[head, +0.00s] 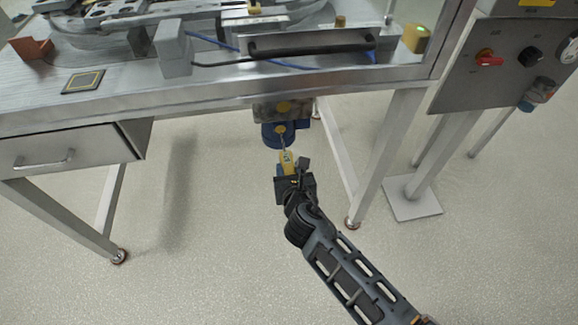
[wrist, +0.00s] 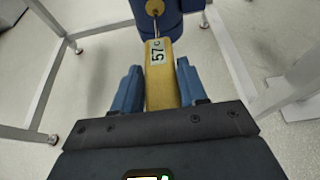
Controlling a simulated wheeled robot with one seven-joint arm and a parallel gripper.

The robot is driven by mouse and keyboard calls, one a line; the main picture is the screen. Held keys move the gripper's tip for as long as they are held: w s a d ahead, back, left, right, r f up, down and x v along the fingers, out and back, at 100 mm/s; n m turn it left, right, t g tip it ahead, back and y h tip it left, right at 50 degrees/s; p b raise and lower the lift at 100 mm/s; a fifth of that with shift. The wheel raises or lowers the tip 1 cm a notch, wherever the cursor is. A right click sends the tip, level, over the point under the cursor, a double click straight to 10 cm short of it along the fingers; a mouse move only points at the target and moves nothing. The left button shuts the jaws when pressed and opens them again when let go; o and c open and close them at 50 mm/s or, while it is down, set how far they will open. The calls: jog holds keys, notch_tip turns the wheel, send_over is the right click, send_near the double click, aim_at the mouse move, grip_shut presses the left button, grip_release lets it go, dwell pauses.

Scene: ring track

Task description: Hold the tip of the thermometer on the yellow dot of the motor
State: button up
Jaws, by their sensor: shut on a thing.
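The blue motor (head: 272,136) hangs under the steel table. A yellow dot (head: 280,129) is on its near face, and the dot also shows at the top of the wrist view (wrist: 155,6). My gripper (head: 286,168) is shut on the yellow thermometer (wrist: 160,86), between two blue fingers. The thermometer's small display reads 57 with a C. Its thin metal probe (wrist: 156,26) points at the motor, and its tip appears to meet the lower part of the yellow dot. I cannot tell for sure whether it touches.
The table (head: 200,100) stands above and behind my gripper, with a drawer (head: 70,157) at left and a leg (head: 385,155) at right. A control panel (head: 505,60) with a red knob is at far right. The floor around my arm is clear.

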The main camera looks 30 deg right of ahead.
jog(key=s+a, duration=0.2)
jog(key=s, duration=0.5)
jog(key=s+a+p, duration=0.1)
jog(key=s+a, duration=0.1)
jog(key=s, duration=0.5)
jog(key=shift+s+a, duration=0.15)
jog(key=shift+a, duration=0.15)
jog(key=shift+r+p, duration=0.15)
jog(key=shift+p, duration=0.15)
jog(key=w+d+r+n+y+p, duration=0.1)
jog(key=w+d+r+y+p, duration=0.1)
jog(key=r+p, duration=0.3)
jog(key=w+d+r+n+y+p, duration=0.2)
jog(key=w+r+p, duration=0.1)
jog(key=r+p, duration=0.3)
jog(key=shift+w+r+n+t, duration=0.3)
jog(key=shift+w+r, duration=0.1)
jog(key=shift+r, duration=0.75)
jog(key=shift+d, duration=0.1)
